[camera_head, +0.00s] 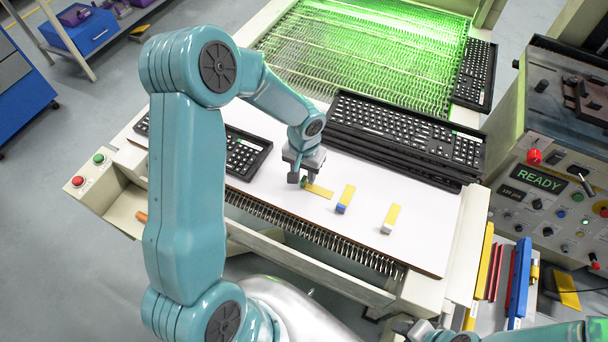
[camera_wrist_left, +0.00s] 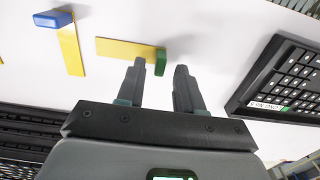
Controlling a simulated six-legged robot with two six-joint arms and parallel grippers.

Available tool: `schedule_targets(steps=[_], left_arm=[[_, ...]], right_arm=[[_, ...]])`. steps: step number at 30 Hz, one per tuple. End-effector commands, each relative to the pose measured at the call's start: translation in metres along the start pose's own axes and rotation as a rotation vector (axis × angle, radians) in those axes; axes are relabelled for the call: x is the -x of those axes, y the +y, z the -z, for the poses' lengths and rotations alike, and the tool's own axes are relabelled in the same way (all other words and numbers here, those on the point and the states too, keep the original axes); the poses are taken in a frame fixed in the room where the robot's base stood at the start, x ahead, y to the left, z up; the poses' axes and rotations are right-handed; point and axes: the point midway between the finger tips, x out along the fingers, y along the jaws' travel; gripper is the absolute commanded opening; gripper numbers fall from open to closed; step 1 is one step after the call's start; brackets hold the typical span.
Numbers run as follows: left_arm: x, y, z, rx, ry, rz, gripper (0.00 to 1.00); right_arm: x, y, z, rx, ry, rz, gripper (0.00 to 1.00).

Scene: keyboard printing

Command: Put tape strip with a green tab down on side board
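A yellow tape strip with a green tab (camera_head: 320,191) lies on the white side board (camera_head: 430,225). It also shows in the left wrist view (camera_wrist_left: 125,48), where its green tab (camera_wrist_left: 160,62) is at the right end. My left gripper (camera_head: 301,180) is low over the board at that tab. In the wrist view its fingers (camera_wrist_left: 160,67) are apart, with the tab just beyond the gap between their tips and not clamped. Part of my right arm shows at the bottom right of the head view; its fingers cannot be made out.
A blue-tab strip (camera_head: 347,196) and a white-tab strip (camera_head: 391,216) lie to the right. Stacked keyboards (camera_head: 400,135) stand behind, and another keyboard (camera_head: 245,152) lies left of the gripper. A bristled slot (camera_head: 310,235) runs along the board's front. Bare board lies right of the white-tab strip.

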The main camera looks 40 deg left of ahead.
Motion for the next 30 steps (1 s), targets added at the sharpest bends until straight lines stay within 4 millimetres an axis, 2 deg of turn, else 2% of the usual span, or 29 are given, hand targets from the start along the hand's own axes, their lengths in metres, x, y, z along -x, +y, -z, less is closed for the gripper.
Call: schedule_targets(steps=[6,13,18,30], left_arm=[[0.053,0.0,0.001,0.0,0.007,-0.001,0.36],[0.092,0.0,0.001,-0.001,0.004,-0.001,0.36],[0.102,0.0,0.0,0.0,0.0,-0.001,0.36],[0.102,0.0,0.0,-0.001,-0.001,-0.001,0.36]], right_arm=[[-0.008,0.003,0.0,0.0,-0.001,0.0,0.4],[-0.011,0.004,0.0,0.0,-0.001,0.0,0.4],[-0.011,0.004,0.0,0.0,0.0,0.0,0.4],[-0.011,0.004,0.0,0.0,0.0,0.0,0.4]])
